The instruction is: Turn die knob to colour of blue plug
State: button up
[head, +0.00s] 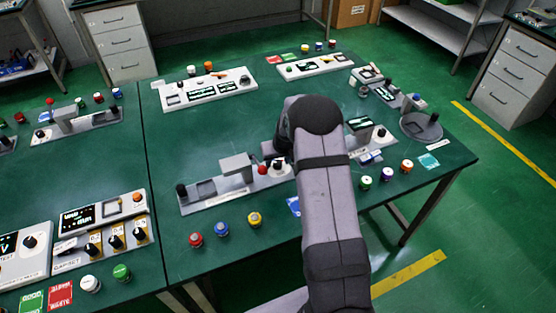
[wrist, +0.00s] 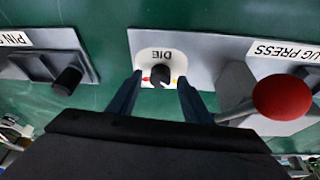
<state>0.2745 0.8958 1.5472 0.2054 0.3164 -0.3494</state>
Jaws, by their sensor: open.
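The die knob (wrist: 160,74) is a black knob on a white plate marked DIE, upside down in the wrist view. A red mark (wrist: 146,79) is left of it and a yellow mark (wrist: 174,80) right; I see no blue mark, and cannot tell which way the pointer faces. My gripper (wrist: 158,97) is open, one finger on each side of the knob's near side in the picture; I cannot tell whether they touch it. In the head view my arm hides most of the gripper. The blue plug (head: 221,229) stands on the green table between red (head: 195,240) and yellow (head: 254,220) plugs.
A red ball handle (wrist: 283,97) beside the PLUG PRESS label is close right of the gripper in the wrist view. A black knob (wrist: 67,81) is at left. Green, purple and orange plugs (head: 406,167) stand right of my arm on the table.

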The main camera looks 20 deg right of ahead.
jog(key=c, duration=1.1)
jog(key=shift+o, duration=0.2)
